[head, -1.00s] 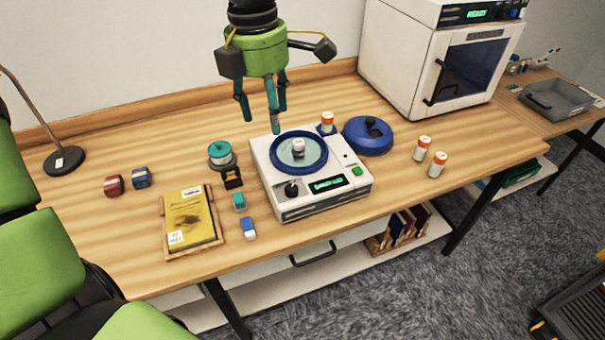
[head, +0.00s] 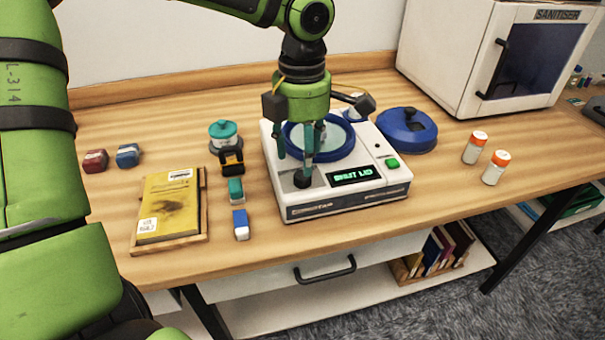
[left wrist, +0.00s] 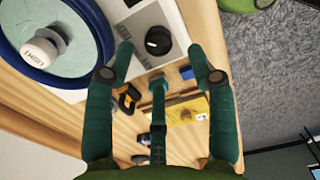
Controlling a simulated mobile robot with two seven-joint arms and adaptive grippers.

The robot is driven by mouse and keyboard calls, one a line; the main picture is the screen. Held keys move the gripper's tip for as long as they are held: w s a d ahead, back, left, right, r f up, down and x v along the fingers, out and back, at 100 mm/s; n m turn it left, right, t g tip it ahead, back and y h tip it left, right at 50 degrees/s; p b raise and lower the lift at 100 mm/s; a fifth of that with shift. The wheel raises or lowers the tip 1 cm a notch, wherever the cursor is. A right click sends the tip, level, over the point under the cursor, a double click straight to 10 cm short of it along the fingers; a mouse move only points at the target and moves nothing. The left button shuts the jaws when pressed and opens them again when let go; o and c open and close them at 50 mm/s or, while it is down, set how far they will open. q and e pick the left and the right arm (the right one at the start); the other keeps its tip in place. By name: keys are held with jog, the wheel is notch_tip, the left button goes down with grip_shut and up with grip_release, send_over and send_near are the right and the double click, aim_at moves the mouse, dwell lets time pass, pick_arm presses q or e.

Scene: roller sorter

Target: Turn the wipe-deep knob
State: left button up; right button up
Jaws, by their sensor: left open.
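A black knob (head: 302,179) stands at the front left of a white machine (head: 345,205); its marked top shows in the left wrist view (left wrist: 158,41), on a grey panel. I cannot read any wording for it. My left gripper (head: 300,155) is open and empty, directly over the knob, with teal fingers pointing down. In the left wrist view the fingertips (left wrist: 161,62) are spread close to the knob, and I see no clear contact. The machine's display (head: 356,176) appears to read "SHUT LID". My right gripper is not in view.
A blue-rimmed bowl (head: 345,150) on the machine holds a white vial (left wrist: 42,48). A blue lid (head: 407,130) lies right of it, with two orange-capped vials (head: 474,147) beyond. A yellow book (head: 168,205) and small blocks (head: 240,224) lie left.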

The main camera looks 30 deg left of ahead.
aim_at(302, 175)
pick_arm(q)
jog(key=shift+w+f, duration=0.1)
jog(key=shift+f, duration=2.35)
grip_shut()
